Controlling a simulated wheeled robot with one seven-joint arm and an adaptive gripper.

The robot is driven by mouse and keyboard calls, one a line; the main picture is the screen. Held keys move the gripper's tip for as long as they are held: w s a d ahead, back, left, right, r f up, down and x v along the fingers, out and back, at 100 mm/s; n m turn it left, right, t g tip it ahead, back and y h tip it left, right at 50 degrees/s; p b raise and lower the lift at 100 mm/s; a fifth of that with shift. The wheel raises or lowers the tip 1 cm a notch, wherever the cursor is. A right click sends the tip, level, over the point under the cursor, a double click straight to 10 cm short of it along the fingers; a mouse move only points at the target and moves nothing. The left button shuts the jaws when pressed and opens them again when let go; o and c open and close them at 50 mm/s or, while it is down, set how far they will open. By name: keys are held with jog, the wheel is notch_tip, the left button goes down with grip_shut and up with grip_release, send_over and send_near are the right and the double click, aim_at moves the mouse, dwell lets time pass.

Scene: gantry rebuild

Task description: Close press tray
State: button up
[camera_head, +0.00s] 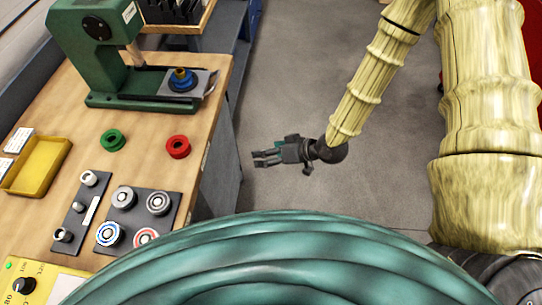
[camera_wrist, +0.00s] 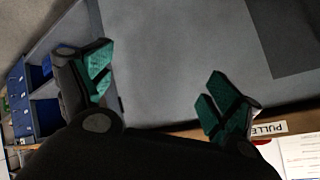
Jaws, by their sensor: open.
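The green press (camera_head: 95,50) stands at the back of the wooden bench. Its grey tray (camera_head: 206,84) sticks out to the right of the press, toward the bench edge. A blue round part (camera_head: 181,84) with a brass-coloured top sits on the tray. My gripper (camera_head: 257,158) is over the floor, right of the bench, apart from the tray and nearer the camera than it. In the wrist view my gripper (camera_wrist: 157,80) shows its green-padded fingers spread, with nothing between them. The press and tray cannot be made out in the wrist view.
Green (camera_head: 113,140) and red (camera_head: 178,147) rings lie on the bench before the press. A yellow bin (camera_head: 38,166), a dark plate (camera_head: 128,222) with several round parts and a narrow plate (camera_head: 76,212) stand nearer. The grey floor (camera_head: 290,80) right of the bench is clear.

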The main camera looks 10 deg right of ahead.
jog(key=shift+s+d+f, duration=0.2)
jog(key=shift+s+f, duration=0.3)
jog(key=shift+s, duration=0.1)
